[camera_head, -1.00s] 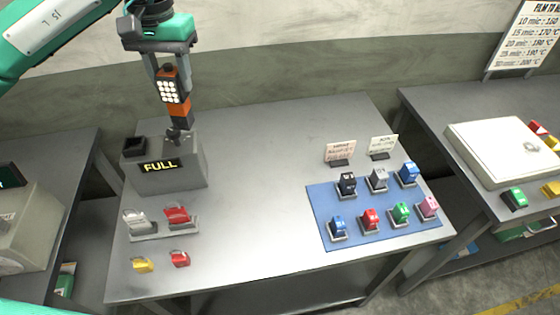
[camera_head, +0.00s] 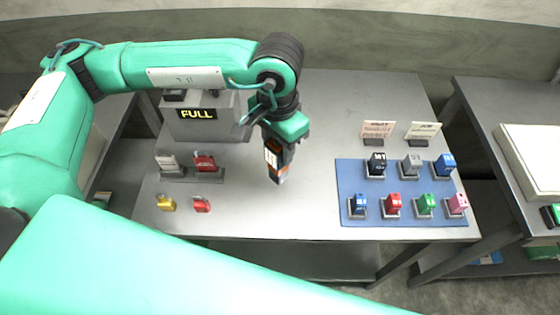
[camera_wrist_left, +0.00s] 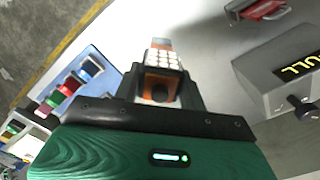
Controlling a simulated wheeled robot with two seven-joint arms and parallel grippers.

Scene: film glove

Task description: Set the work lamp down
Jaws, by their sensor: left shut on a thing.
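The work lamp is a small orange and black block with a panel of white LEDs. In the head view my left gripper (camera_head: 282,138) is shut on the work lamp (camera_head: 278,165) and holds it, lower end down, over the middle of the grey table (camera_head: 300,215). I cannot tell whether its lower end touches the table. In the left wrist view the lamp (camera_wrist_left: 163,58) sits between the fingers with its LED panel showing. My right gripper is not in view.
A grey box (camera_head: 205,128) with a lit FULL sign stands at the back left. A blue mat (camera_head: 350,180) at the right carries several coloured blocks, with two cards (camera_head: 378,130) behind. The table's middle front is clear.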

